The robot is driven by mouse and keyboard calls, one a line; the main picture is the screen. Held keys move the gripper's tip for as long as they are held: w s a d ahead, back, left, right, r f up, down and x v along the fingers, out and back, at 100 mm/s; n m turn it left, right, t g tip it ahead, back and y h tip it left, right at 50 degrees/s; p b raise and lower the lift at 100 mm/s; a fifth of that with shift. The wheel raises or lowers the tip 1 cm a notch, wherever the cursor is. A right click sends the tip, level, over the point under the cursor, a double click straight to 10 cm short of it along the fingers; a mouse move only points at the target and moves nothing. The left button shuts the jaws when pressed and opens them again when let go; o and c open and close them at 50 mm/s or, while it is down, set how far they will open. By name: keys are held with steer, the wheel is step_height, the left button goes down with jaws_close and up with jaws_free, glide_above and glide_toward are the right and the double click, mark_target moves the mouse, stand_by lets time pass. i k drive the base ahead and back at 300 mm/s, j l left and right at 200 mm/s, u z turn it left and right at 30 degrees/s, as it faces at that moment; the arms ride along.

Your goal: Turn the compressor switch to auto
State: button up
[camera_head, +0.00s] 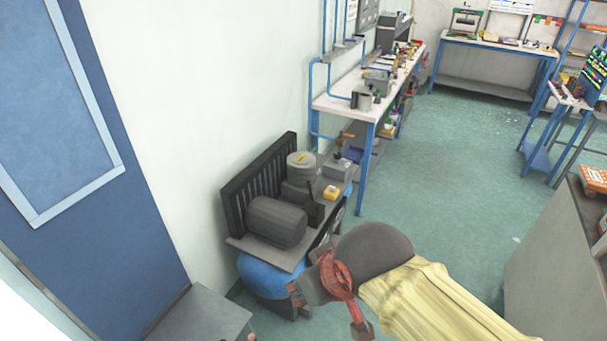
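The compressor stands against the wall, left of centre, with a blue tank (262,276) below a grey top plate. A dark motor (277,222) and a round-topped pump (301,167) sit on it. A grey box (337,170) with a small dark knob on top is at its far right. A small yellow part (331,192) is in front of that box. I cannot tell for sure which part is the switch or its setting. My gripper (328,308), red and dark grey, is in front of the compressor, apart from the box and knob. Its finger opening is unclear.
A dark slatted guard (262,180) backs the compressor by the wall. A white-topped workbench (340,105) with blue legs and tools stands behind it. A grey cabinet (200,318) is at bottom left. A counter (555,260) is at right. Green floor (450,190) between is clear.

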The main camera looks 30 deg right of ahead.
mark_target(336, 156)
steer(key=i+l, duration=0.25)
steer(key=l, duration=0.2)
steer(key=i+l, duration=0.25)
steer(key=l, duration=0.25)
steer(key=i+l, duration=0.2)
steer(key=l, duration=0.25)
steer(key=i+l, duration=0.25)
steer(key=l, duration=0.25)
steer(key=i+l, duration=0.25)
steer(key=l, duration=0.2)
steer(key=i+l, duration=0.25)
steer(key=l, duration=0.25)
steer(key=i+l, duration=0.2)
steer(key=l, duration=0.25)
steer(key=i+l, duration=0.25)
steer(key=l, duration=0.25)
